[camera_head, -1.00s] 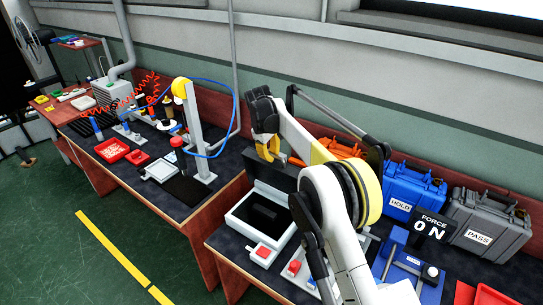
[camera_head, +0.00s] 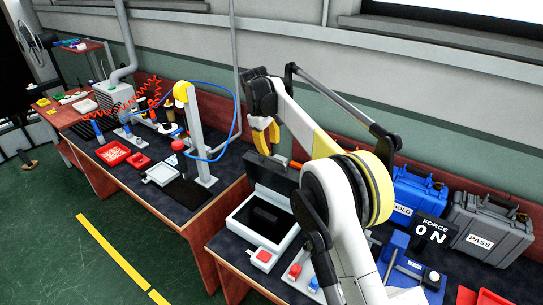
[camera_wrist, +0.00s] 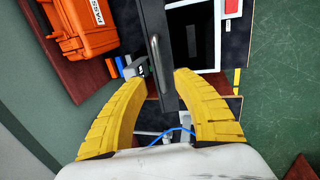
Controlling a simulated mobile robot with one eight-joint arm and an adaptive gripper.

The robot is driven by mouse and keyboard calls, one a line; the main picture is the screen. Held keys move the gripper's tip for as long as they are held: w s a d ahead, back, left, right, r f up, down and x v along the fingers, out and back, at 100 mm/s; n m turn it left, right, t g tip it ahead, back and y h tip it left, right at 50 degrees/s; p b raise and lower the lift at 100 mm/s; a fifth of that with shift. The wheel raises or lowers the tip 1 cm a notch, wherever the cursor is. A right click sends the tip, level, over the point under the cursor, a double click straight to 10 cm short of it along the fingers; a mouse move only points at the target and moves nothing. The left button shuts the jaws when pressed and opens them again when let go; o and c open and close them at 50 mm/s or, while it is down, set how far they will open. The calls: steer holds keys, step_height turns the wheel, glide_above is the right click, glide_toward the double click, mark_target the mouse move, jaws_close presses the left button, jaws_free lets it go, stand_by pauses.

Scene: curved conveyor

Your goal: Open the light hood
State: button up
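The light hood is a white-framed box (camera_head: 236,224) with a dark inside, on the dark bench top. Its black lid (camera_head: 275,176) stands raised at the back of the box. In the wrist view, the lid (camera_wrist: 151,14) runs down from the top, with a grey bar handle (camera_wrist: 155,58) along it. My gripper (camera_head: 265,135) is just above the lid's top edge in the head view. Its yellow fingers are apart in the wrist view (camera_wrist: 161,76), with the handle's end near the gap between the tips. Nothing is visibly held.
A red-button box (camera_head: 263,256) stands before the hood. An orange case (camera_wrist: 83,28) is behind the lid. Blue (camera_head: 416,190) and grey (camera_head: 490,229) cases and a force display (camera_head: 432,231) are to the right. A grey post (camera_head: 200,140) with a blue hose is left.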

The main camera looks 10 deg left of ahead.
steer(key=v, duration=0.4)
steer(key=shift+r, duration=0.3)
steer(key=s+d+r+m+b, duration=0.35)
steer(key=d+r, duration=0.25)
steer(key=d, duration=0.6)
steer(key=s+d+r+m+t+y+b, duration=0.1)
steer(key=s+d+m+t+b, duration=0.15)
steer(key=s+d, duration=0.95)
steer(key=s+d+f+m+b, duration=0.1)
steer(key=s+d+f+m, duration=0.1)
steer(key=s+d+f, duration=0.2)
steer(key=s+d+f+m+t+b, duration=0.1)
steer(key=s+d+f+m+b, duration=0.1)
steer(key=s+f, duration=0.5)
steer(key=s+d+f+m+t+b, duration=0.1)
steer(key=s+d+f, duration=0.4)
steer(key=s, duration=0.7)
steer(key=shift+s+d+f+m+b, duration=0.25)
steer(key=shift+d+m+b, duration=0.45)
steer(key=shift+d+m, duration=0.45)
